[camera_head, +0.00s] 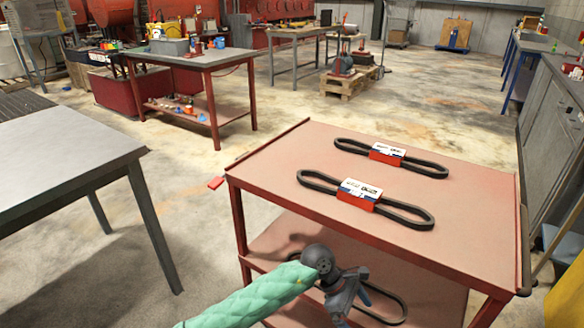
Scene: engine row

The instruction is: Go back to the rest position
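My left gripper (352,293) is at the bottom middle, at the end of my arm in a green padded sleeve. It is in front of the red cart (270,176), lower in the picture than its top. I cannot tell whether its fingers are open or shut. My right gripper is not in view. Two black belts in red, white and blue card sleeves lie on the cart top, a nearer belt (413,222) and a farther belt (345,147). A third belt (395,318) shows on the lower shelf, partly hidden behind my gripper.
A grey table (60,150) stands at the left. A red workbench (215,57) with bins and bottles is behind it. A wooden pallet (345,85) bears red equipment. Grey cabinets (550,120) line the right side. Open concrete floor lies beyond the cart.

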